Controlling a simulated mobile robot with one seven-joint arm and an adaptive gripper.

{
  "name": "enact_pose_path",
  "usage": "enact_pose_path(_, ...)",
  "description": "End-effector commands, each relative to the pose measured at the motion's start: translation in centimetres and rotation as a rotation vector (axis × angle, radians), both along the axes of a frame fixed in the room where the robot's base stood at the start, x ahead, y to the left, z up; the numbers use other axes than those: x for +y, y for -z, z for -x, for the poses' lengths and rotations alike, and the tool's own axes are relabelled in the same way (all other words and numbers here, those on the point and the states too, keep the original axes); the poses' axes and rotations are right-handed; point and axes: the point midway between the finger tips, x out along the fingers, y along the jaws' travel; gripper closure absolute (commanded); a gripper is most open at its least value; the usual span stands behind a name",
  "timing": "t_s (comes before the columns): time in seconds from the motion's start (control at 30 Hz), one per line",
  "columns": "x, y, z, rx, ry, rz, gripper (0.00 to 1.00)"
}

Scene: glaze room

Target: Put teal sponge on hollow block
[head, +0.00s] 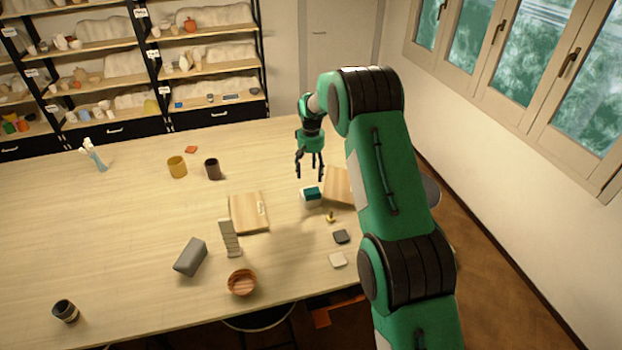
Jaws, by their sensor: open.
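The teal sponge (312,191) lies flat on top of a small whitish block (312,203) on the table, towards the right. This whitish block may be the hollow block; its openings are too small to make out. My gripper (309,177) points down just above the sponge, with its fingers spread and nothing between them. The fingertips look apart from the sponge, though the exact gap is hard to judge.
A wooden board (338,186) lies close to the right of the block, partly behind my arm. A small yellowish item (330,216), a dark tile (341,237) and a pale tile (338,260) lie nearer. Another board (249,212) lies left.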

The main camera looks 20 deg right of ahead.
Motion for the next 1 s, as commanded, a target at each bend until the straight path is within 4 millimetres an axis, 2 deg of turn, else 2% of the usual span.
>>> enact_pose_path(0.77,0.0,-0.7,0.0,-0.001,0.000,0.000,0.36)
enact_pose_path(0.87,0.1,-1.3,0.2,-0.005,0.000,0.000,0.36)
enact_pose_path(1.0,0.2,-3.4,0.8,-0.017,0.000,0.001,0.36)
